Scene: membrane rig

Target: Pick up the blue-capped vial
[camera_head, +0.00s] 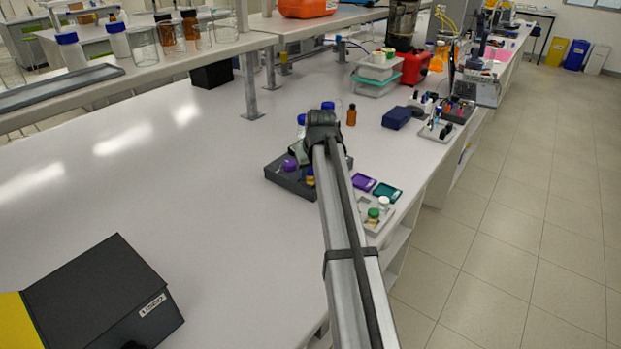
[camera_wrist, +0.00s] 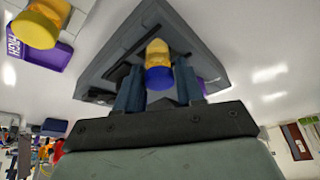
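The blue-capped vial (camera_wrist: 158,75) has a yellow body. In the wrist view its blue cap sits between the two fingers, with the yellow end pointing away from the palm. My gripper (camera_wrist: 158,88) appears shut on the cap, one finger on each side with no clear gap. In the head view the vial (camera_head: 310,177) shows at the dark grey rack (camera_head: 278,181), left of my arm, which hides part of the rack and the fingers. I cannot tell whether the vial's base touches the rack.
A purple-capped vial (camera_head: 290,166) stands in the rack close by. Purple (camera_head: 363,182) and teal (camera_head: 388,192) trays and a pale tray with capped vials (camera_head: 377,212) lie to the right. Blue-capped bottles (camera_head: 301,120) and an amber bottle (camera_head: 351,115) stand behind.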

